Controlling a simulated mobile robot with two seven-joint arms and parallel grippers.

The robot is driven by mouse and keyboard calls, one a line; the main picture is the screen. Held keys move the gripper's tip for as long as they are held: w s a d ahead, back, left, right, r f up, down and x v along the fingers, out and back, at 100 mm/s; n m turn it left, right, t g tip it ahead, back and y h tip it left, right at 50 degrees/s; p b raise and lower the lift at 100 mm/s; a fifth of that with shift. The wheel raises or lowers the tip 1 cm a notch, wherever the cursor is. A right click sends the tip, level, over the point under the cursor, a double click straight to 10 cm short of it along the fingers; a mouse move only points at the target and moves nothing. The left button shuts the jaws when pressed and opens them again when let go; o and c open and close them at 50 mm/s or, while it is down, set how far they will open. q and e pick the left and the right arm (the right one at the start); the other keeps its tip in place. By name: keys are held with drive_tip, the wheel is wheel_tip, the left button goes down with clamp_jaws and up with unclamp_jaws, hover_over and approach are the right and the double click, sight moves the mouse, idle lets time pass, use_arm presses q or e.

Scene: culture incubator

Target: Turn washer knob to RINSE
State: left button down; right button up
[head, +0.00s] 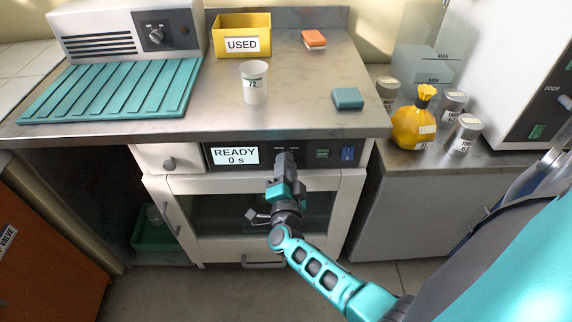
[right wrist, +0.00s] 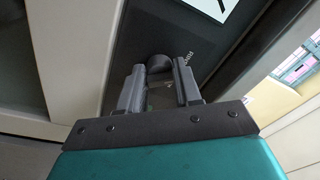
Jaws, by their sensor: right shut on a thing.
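The washer (head: 352,185) is a white unit under the steel counter, with a dark control panel (head: 215,165) and a glass-fronted door. Its lit display (head: 235,155) reads READY 0 s. My right gripper (head: 286,157) reaches up to the panel, just right of the display. In the right wrist view, the dark round washer knob (right wrist: 160,64) sits between the fingertips of my right gripper (right wrist: 159,80), which is shut on it. White lettering (right wrist: 184,57) beside the knob is too small to read surely. The knob's pointer is not visible. In the head view the gripper hides the knob. My left gripper is out of view.
Right of the gripper on the panel are a green button (head: 322,154) and a blue switch (head: 348,154). The counter (head: 300,105) overhangs the panel, bearing a white beaker (head: 254,82), a teal sponge (head: 347,98) and a yellow USED bin (head: 241,36).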

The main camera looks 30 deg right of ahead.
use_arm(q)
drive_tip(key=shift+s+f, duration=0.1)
use_arm(e)
drive_tip(key=shift+f, duration=0.1)
idle(0.3)
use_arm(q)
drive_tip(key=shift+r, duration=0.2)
use_arm(e)
drive_tip(key=o, duration=1)
drive_tip(key=shift+o, duration=0.2)
drive_tip(key=shift+s+a, duration=0.1)
drive_tip(key=shift+s, duration=0.05)
